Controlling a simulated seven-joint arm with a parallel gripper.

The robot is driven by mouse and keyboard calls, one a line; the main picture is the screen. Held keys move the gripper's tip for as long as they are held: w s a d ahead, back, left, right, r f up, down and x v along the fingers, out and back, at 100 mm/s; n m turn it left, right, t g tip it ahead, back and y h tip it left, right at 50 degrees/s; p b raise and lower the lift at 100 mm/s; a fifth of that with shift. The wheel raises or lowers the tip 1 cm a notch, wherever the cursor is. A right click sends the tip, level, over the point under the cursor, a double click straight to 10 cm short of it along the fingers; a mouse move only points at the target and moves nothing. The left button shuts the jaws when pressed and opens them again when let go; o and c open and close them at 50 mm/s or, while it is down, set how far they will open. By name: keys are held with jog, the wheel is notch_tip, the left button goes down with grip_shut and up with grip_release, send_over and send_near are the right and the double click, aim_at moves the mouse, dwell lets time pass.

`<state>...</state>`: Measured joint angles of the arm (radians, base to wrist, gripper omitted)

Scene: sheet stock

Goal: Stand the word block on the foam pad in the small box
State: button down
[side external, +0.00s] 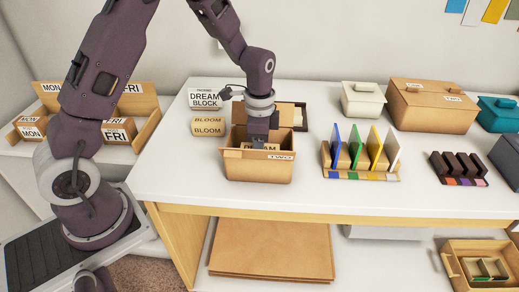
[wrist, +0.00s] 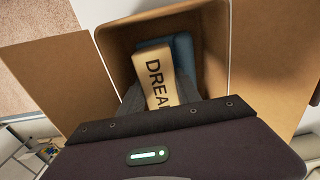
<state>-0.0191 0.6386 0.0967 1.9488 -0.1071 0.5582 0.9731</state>
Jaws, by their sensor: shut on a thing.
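The open cardboard box (side external: 258,168), labelled TWO, stands near the table's front edge. My gripper (side external: 260,140) reaches down into it. The pale word block (wrist: 160,70), marked DREAM, is between my fingers, and the last of its lettering is hidden by my gripper. Its top also shows over the box's front wall in the side view (side external: 267,148). The blue foam pad (wrist: 183,52) lies inside the box, beside and behind the block in the wrist view. I cannot tell whether the block touches the pad.
A BLOOM block (side external: 208,126) and a DREAM BLOCK sign (side external: 206,98) stand left of the box. A rack of coloured sheets (side external: 361,158) stands to the right. A lidded white box (side external: 362,100) and a larger cardboard box (side external: 432,106) are behind. The front left tabletop is clear.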

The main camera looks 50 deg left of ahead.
jog(key=shift+f, duration=0.2)
jog(key=c, duration=1.1)
grip_release()
jog(key=shift+s, duration=0.1)
notch_tip(320, 180, up, 14)
jog(key=f, duration=0.1)
jog(key=s+d+r+n+t, duration=0.2)
jog(key=s+r+n, duration=0.1)
jog(key=s+r, duration=0.55)
jog(key=s+n+t, duration=0.1)
jog(key=s+n, duration=0.1)
jog(key=s, duration=0.3)
jog(key=s+d+n+t, duration=0.1)
jog(key=s+n, duration=0.1)
jog(key=s, duration=0.3)
jog(key=s+n+t, duration=0.1)
jog(key=s+n, duration=0.1)
jog(key=s, duration=0.2)
jog(key=shift+s+d+r+t, duration=0.1)
jog(key=shift+s+d+t, duration=0.05)
jog(key=shift+s+t, duration=0.2)
